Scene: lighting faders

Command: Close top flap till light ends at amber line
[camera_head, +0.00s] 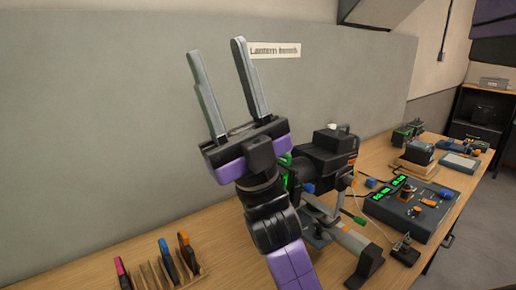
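My gripper (216,49) is raised in the middle of the view, with its two grey fingers pointing up. The fingers stand apart with nothing between them, in front of the grey wall panel. A black lantern-like fixture (332,146) stands on the bench behind and to the right of my wrist. My arm hides part of it. Small coloured handles show around it, including a green one and a blue one. I cannot tell which part is the top flap or how it stands. I see no light patch and no amber line on the visible panel.
A control box (412,204) with green displays and an orange knob sits on the wooden bench (215,232). A rack (165,274) with coloured-handled tools is at the front left. Several small devices stand further right. A "Lantern bench" sign (275,50) is on the panel (110,130).

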